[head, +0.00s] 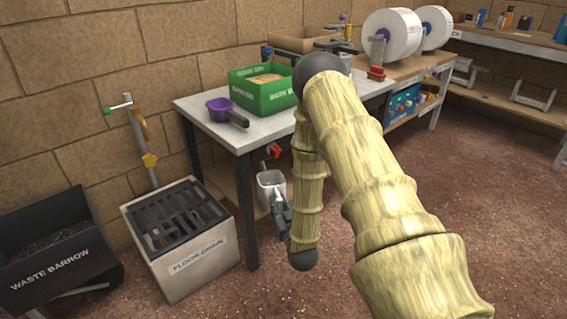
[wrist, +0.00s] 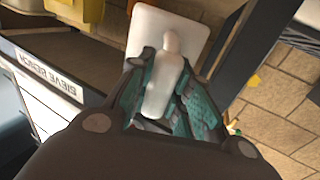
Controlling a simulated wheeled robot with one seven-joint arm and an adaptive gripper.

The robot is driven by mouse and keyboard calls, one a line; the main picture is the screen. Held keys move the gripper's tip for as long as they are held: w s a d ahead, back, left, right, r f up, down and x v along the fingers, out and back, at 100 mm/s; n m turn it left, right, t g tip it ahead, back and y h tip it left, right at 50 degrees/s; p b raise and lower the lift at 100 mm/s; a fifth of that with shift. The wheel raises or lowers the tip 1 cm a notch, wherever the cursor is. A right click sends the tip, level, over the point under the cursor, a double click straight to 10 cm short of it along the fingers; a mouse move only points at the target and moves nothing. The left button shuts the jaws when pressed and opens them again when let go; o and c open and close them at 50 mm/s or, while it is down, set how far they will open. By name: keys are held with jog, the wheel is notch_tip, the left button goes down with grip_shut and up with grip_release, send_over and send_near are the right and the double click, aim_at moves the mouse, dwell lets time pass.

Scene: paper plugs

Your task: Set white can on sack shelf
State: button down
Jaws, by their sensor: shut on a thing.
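The white can (head: 271,181) hangs beside the front of the metal-topped bench, at its lower edge in the head view. My gripper (head: 280,200) is shut on it there, partly hidden by my arm. In the wrist view the white can (wrist: 168,35) shows a pale body and a narrow upright part between my teal fingers, my gripper (wrist: 165,85) closed around that part. No label for the sack shelf is readable. A wooden lower shelf (head: 235,188) runs under the bench, but I cannot tell whether it is the sack shelf.
A floor drain box (head: 178,235) and a waste barrow (head: 58,245) stand at left. Bench legs are close to my gripper. The floor at right is clear.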

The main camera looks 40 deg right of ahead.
aim_at(269, 184)
jog(key=b+x, duration=0.2)
jog(key=x, duration=0.3)
jog(key=a+f+b+x, duration=0.1)
jog(key=b+x, duration=0.1)
jog(key=x, duration=0.3)
jog(key=a+b+x, duration=0.1)
jog(key=b+x, duration=0.1)
jog(key=x, duration=0.3)
jog(key=shift+w+a+f, duration=0.15)
jog(key=shift+w+f, duration=0.1)
jog(key=shift+w, duration=0.35)
notch_tip(269, 184, down, 4)
jog(key=b, duration=0.2)
jog(key=shift+r+b, duration=0.2)
jog(key=shift+b, duration=0.1)
jog(key=shift+r, duration=0.1)
jog(key=c, duration=1.3)
grip_release()
